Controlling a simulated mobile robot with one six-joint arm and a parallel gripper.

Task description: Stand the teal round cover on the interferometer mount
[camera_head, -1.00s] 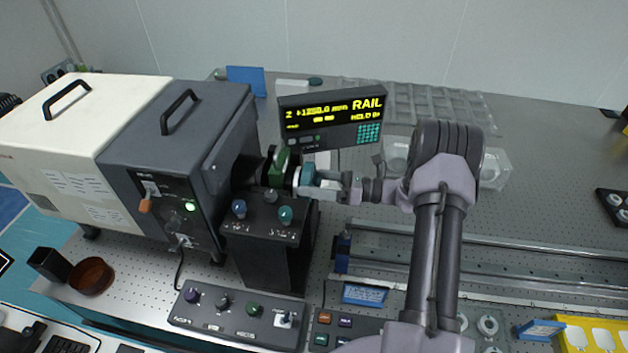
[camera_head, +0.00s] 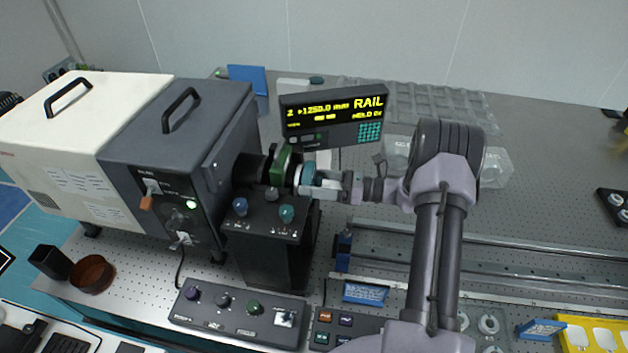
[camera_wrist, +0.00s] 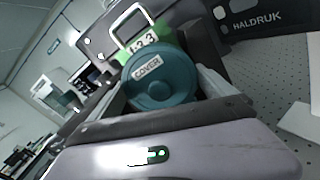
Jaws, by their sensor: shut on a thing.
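The teal round cover (camera_wrist: 160,80), labelled COVER, is between the two fingers of my gripper (camera_wrist: 165,92) in the wrist view, and the gripper is shut on it. In the head view the cover (camera_head: 308,174) shows as a small teal edge at the tip of my gripper (camera_head: 318,186). It faces a green ring-shaped part (camera_head: 284,164) with a white rim, above a black pedestal. The green part, marked 1-2-3, also shows behind the cover in the wrist view (camera_wrist: 136,46). I cannot tell whether cover and rim touch.
The dark grey instrument box (camera_head: 178,130) stands left of the pedestal (camera_head: 268,250), which has blue and teal knobs on top. The RAIL display (camera_head: 332,115) stands close behind my gripper. Metal rails (camera_head: 500,265) run along the table at right. A knob panel (camera_head: 240,312) lies in front.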

